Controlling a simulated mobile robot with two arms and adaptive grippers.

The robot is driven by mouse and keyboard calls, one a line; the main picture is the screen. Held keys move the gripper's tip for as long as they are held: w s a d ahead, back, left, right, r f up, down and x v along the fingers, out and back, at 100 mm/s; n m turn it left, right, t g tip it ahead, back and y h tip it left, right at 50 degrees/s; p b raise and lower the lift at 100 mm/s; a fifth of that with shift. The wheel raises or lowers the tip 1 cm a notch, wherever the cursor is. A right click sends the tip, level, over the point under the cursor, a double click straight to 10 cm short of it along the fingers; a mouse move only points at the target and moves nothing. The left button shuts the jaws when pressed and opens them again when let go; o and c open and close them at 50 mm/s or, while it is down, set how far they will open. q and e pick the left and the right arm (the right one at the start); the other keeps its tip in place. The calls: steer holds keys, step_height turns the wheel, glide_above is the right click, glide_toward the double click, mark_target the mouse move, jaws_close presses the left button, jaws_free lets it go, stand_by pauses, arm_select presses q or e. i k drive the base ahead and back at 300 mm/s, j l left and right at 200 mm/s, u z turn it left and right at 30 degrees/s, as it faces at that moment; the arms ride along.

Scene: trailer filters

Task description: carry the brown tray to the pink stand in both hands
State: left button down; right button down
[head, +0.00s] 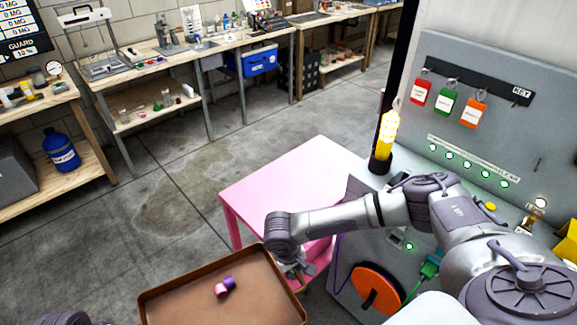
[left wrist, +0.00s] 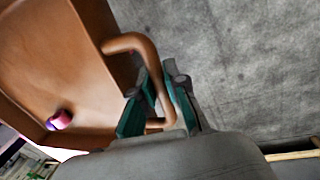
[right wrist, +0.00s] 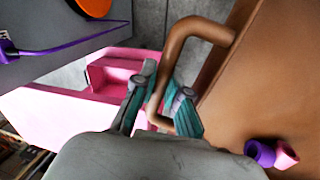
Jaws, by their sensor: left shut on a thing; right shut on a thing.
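The brown tray (head: 262,298) shows at the bottom of the head view, with a small pink and purple piece (head: 224,287) lying in it. The pink stand (head: 285,180) is beyond the tray, its top bare. My right gripper (head: 298,270) is at the tray's right side; in the right wrist view its fingers (right wrist: 160,105) are shut on the tray's handle (right wrist: 193,32). My left gripper's fingers (left wrist: 162,105) are shut on the other handle (left wrist: 135,42) in the left wrist view. In the head view the left gripper itself is out of sight; only part of my left arm shows.
A grey panel cabinet (head: 500,95) with key tags, a yellow lamp (head: 387,135) and an orange disc (head: 376,288) stands right of the pink stand. Workbenches (head: 150,68) line the back wall. The concrete floor (head: 150,200) left of the stand is clear.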

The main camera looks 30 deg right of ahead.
mark_target(273, 208)
steer(key=i+z, duration=0.3)
steer(key=i+j+z, duration=0.3)
steer(key=i, duration=0.2)
steer(key=i+l+z, duration=0.15)
steer(key=i+z, duration=0.3)
steer(key=i, duration=0.05)
